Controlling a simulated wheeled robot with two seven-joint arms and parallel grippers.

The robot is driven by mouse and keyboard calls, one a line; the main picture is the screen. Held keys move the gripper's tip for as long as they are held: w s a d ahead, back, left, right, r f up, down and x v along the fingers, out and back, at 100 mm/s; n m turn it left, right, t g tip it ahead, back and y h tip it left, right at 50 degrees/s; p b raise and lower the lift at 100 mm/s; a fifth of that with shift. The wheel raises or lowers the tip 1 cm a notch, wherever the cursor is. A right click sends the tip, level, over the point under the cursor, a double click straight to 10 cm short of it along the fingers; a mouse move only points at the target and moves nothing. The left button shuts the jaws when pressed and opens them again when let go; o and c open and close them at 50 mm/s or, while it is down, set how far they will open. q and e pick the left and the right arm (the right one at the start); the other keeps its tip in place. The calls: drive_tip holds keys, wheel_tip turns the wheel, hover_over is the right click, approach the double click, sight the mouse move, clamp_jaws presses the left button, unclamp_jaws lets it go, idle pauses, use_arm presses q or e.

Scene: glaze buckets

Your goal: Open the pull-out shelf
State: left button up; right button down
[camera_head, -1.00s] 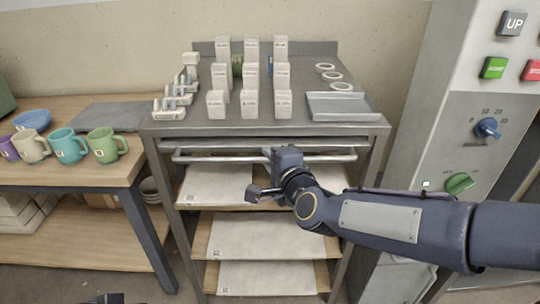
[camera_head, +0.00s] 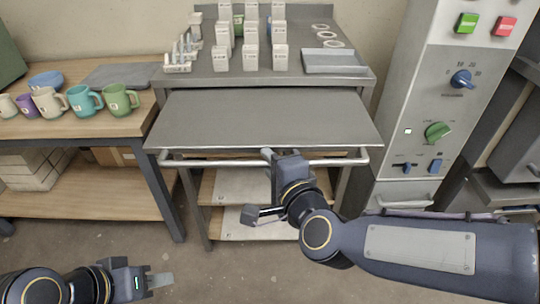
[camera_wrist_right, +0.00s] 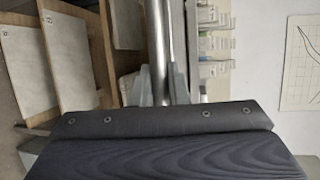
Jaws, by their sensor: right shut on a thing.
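The pull-out shelf (camera_head: 265,118) is a flat grey metal sheet sticking out well forward from under the top of the steel cart. A round metal bar handle (camera_head: 215,162) runs along its front edge. My right gripper (camera_head: 268,156) is shut on the bar near its middle. In the right wrist view the bar (camera_wrist_right: 158,40) runs down between the two fingertips (camera_wrist_right: 160,85). My left gripper (camera_head: 160,281) is low at the bottom left, apart from the cart. Whether its fingers are open is unclear.
The cart top (camera_head: 290,76) carries white boxes, rings and a metal tray (camera_head: 335,61). Lower boards (camera_head: 243,188) sit under the shelf. A wooden table with mugs (camera_head: 122,99) stands at left, a control panel (camera_head: 440,90) at right. Floor in front is clear.

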drive_tip(key=c, duration=1.4)
unclamp_jaws()
drive_tip(key=p+v, duration=0.2)
drive_tip(key=v, duration=0.6)
drive_tip(key=shift+p, duration=0.3)
